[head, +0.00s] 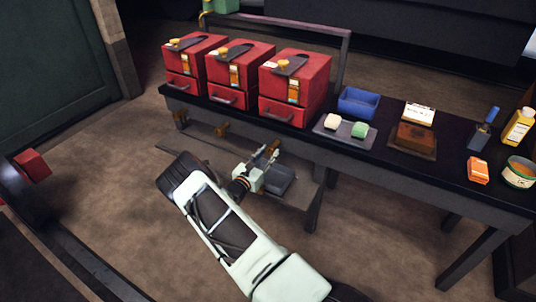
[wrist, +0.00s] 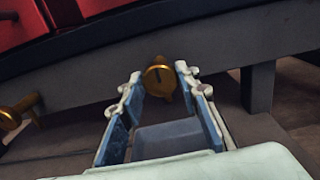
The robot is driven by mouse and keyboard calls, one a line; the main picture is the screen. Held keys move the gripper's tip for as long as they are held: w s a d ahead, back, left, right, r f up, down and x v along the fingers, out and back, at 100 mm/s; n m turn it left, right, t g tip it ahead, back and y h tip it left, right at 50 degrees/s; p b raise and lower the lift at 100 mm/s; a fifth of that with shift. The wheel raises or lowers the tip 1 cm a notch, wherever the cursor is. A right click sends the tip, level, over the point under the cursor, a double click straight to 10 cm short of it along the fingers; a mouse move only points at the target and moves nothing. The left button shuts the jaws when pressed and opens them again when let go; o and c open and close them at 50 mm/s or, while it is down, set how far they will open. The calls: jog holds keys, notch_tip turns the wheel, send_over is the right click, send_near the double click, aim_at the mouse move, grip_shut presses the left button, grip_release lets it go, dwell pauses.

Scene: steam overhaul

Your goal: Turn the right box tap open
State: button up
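Three red boxes stand in a row on the dark bench; the right box (head: 297,85) is the one nearest its middle. Brass taps hang below the bench's front edge: the left tap (head: 180,118), the middle tap (head: 222,129), and the right tap, mostly hidden by my gripper in the head view. In the wrist view the right tap (wrist: 160,77) shows a round brass face with a dark vertical mark. My gripper (wrist: 160,73) is open, with its fingertips on either side of this tap and small gaps seemingly left.
A blue-grey tray (head: 281,182) sits on the low shelf under the tap. Another brass tap (wrist: 14,114) is at the left of the wrist view. A bench leg (wrist: 257,90) stands to the right. The bench top holds a blue bin (head: 357,104) and several small items.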

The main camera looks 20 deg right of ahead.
jog(key=c, duration=0.5)
jog(key=shift+c, duration=0.2)
jog(key=shift+n, duration=0.3)
jog(key=n+b, duration=0.1)
jog(key=n, duration=0.2)
jog(key=n+b, duration=0.1)
jog(key=n, duration=1.3)
jog(key=shift+n, duration=0.3)
